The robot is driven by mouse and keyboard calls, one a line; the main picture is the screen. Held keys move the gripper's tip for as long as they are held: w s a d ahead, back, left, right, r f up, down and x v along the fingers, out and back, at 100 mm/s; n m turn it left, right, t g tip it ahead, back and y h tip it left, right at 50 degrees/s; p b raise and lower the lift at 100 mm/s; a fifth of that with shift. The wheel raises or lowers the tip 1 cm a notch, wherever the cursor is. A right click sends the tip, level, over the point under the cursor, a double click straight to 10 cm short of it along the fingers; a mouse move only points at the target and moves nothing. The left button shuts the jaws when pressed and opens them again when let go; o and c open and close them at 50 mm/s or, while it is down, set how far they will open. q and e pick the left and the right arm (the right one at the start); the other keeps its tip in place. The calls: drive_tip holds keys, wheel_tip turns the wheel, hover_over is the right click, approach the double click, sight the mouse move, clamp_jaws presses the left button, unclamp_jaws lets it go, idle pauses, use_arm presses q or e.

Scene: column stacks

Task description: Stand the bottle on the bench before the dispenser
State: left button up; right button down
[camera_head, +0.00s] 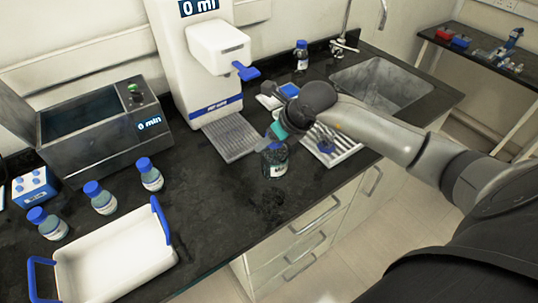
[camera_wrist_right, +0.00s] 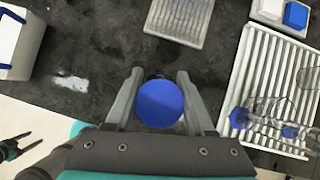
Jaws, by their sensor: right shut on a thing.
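The dispenser (camera_head: 205,65) is a tall white unit reading "0 ml", with a blue lever and a grey drip grate (camera_head: 231,138) at its foot. My right gripper (camera_head: 276,134) is shut on a dark glass bottle (camera_head: 275,162) with a white label, just right of and in front of the grate. The bottle is upright; I cannot tell whether its base touches the bench (camera_head: 220,200). In the right wrist view its blue cap (camera_wrist_right: 160,104) is between the two fingers, and the grate lies ahead. My left gripper (camera_wrist_right: 18,145) shows at that view's lower left, open and empty.
Several blue-capped bottles (camera_head: 103,199) stand at left by a white tray (camera_head: 110,268) with blue handles. A water bath (camera_head: 95,130) reads "0 min". A ribbed drainer (camera_head: 345,148) with glassware and a sink (camera_head: 380,95) lie right. Bench left of the held bottle is clear.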

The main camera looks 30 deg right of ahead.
sight(269, 156)
drive_tip(key=shift+f, duration=3)
drive_tip(key=shift+c, duration=1.3)
unclamp_jaws()
drive_tip(key=shift+f, duration=0.1)
drive_tip(key=v, duration=1.2)
